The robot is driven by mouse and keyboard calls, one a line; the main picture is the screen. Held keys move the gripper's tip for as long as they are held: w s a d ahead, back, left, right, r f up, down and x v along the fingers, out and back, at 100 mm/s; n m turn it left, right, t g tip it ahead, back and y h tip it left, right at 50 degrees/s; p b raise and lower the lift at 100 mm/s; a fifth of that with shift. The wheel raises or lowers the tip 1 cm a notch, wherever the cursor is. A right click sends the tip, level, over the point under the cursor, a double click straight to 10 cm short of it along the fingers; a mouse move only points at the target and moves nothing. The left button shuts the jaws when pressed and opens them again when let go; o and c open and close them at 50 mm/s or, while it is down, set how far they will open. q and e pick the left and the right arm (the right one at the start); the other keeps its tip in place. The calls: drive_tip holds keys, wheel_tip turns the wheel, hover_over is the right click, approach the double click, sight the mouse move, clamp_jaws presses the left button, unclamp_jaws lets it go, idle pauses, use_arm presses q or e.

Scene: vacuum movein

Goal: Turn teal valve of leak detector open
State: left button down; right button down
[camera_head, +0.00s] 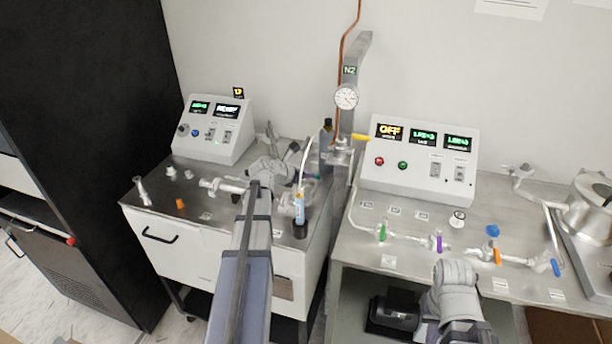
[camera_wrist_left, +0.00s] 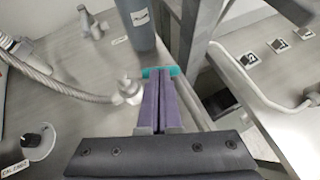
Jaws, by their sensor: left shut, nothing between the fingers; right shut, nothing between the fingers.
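My left gripper (camera_wrist_left: 161,86) shows in the left wrist view as two purple fingers, shut with nothing between them. A teal valve handle (camera_wrist_left: 150,72) lies crosswise right at the fingertips, its ends showing on both sides of them. I cannot tell whether the tips touch it. In the head view my left arm reaches over the left steel cart, and the wrist and hoses largely hide the teal valve there. My right arm shows at the lower right of the head view, in front of the right bench; its fingers do not show.
The leak detector's panel box (camera_head: 215,130) stands at the back of the left cart. A bottle (camera_wrist_left: 137,22) and a metal hose (camera_wrist_left: 62,88) are close to my left gripper.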

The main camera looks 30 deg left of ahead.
use_arm(q)
drive_tip(key=shift+w+d, duration=0.25)
drive_tip(key=shift+w, duration=0.3)
drive_tip(key=shift+w+d, duration=0.25)
drive_tip(key=shift+w, duration=0.25)
drive_tip(key=shift+s, duration=0.1)
drive_tip(key=shift+a, duration=0.1)
drive_tip(key=shift+s+a, duration=0.4)
drive_tip(key=shift+s, duration=0.15)
drive_tip(key=s+d+r+p, duration=0.2)
drive_tip(key=s+r+p, duration=0.5)
drive_tip(key=s, duration=0.4)
drive_tip(key=shift+s+d+r+p, duration=0.2)
drive_tip(key=shift+d+r+p, duration=0.15)
drive_tip(key=shift+p, duration=0.05)
